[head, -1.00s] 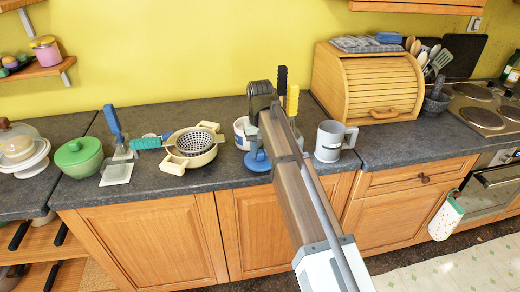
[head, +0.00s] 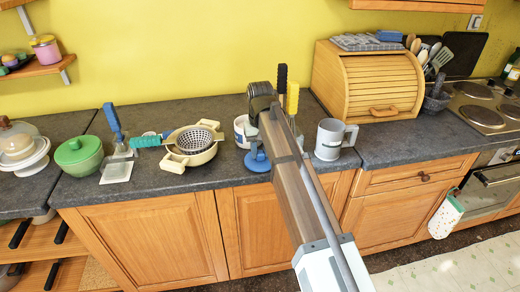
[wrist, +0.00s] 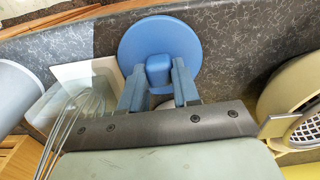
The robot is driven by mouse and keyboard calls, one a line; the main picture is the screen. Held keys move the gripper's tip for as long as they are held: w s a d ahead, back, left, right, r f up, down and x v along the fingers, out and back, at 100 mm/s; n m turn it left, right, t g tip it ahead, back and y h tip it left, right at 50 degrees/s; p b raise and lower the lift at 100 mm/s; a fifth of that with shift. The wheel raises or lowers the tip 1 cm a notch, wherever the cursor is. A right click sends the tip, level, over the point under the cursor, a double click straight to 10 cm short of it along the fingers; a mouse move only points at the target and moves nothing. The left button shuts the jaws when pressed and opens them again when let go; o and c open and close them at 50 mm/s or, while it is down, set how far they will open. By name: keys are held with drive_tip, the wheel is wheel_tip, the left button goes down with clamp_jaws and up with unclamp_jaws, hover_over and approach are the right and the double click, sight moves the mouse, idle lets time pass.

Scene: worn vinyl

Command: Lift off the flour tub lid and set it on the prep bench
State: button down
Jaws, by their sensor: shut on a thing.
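The flour tub lid is a flat blue disc with a square knob. It shows in the wrist view (wrist: 160,45) and, partly covered, in the head view (head: 257,161). My gripper (wrist: 158,85) is shut on the lid's knob. The lid is close to the front edge of the dark prep bench (head: 210,181); I cannot tell whether it touches the surface. A white tub (head: 241,131), probably the flour tub, stands just behind and left of the lid, partly hidden by my gripper.
A cream colander (head: 190,150) stands left of the lid and a grey mug-like sifter (head: 329,140) to the right. A white square container (wrist: 55,105) with a whisk is close beside my gripper. A wooden bread bin (head: 368,85) stands at the back right.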

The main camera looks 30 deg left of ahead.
idle(0.3)
drive_tip(key=c, duration=0.7)
unclamp_jaws()
drive_tip(key=shift+c, duration=0.2)
drive_tip(key=shift+r, duration=0.15)
drive_tip(key=shift+r, duration=3.85)
wheel_tip(320, 180, up, 8)
drive_tip(key=shift+f, duration=0.25)
